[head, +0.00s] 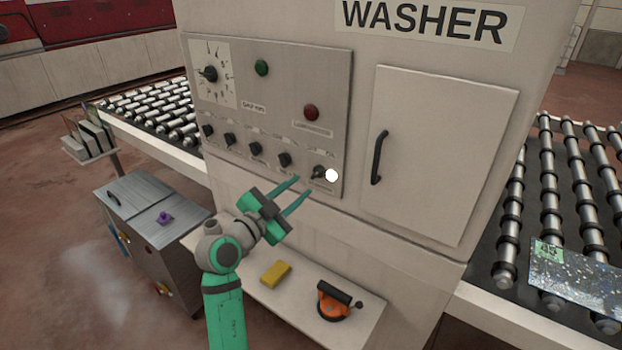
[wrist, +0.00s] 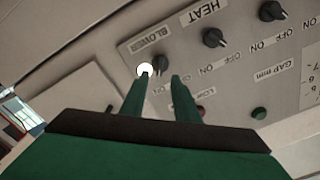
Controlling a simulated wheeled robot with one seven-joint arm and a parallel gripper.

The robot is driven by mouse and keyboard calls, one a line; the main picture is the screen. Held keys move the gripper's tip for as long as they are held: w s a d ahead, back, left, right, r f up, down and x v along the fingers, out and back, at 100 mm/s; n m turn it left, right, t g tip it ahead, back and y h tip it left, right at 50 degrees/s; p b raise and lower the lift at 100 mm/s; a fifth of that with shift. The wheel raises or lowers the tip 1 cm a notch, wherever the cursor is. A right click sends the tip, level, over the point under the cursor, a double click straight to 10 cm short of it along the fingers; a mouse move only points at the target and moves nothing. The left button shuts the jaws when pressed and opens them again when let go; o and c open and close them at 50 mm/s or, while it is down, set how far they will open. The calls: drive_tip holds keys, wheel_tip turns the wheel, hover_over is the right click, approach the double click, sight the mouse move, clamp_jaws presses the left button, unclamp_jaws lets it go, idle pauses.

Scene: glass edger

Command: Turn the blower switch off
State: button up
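The blower switch (head: 318,172) is a black rotary knob at the right end of the lower row on the washer's control panel (head: 335,90). In the wrist view the knob (wrist: 160,65) sits under the BLOWER label (wrist: 149,46), beyond my fingertips and partly hidden. A white round spot (head: 331,175) shows at its right side in the head view. Which position the knob points to is hard to tell. My gripper (head: 303,187) is open and empty, its two green fingers apart and pointing at the knob from lower left. Contact cannot be made out.
Similar black knobs (head: 285,159) continue the row to the left, including the HEAT one (wrist: 213,38). A red button (head: 311,112) is above. A cabinet door with a handle (head: 379,157) is right. A shelf below holds a yellow block (head: 275,273) and an orange-black tool (head: 335,301).

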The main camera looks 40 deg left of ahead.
sight(315, 175)
drive_tip(key=w, duration=0.6)
drive_tip(key=shift+w, duration=0.25)
clamp_jaws()
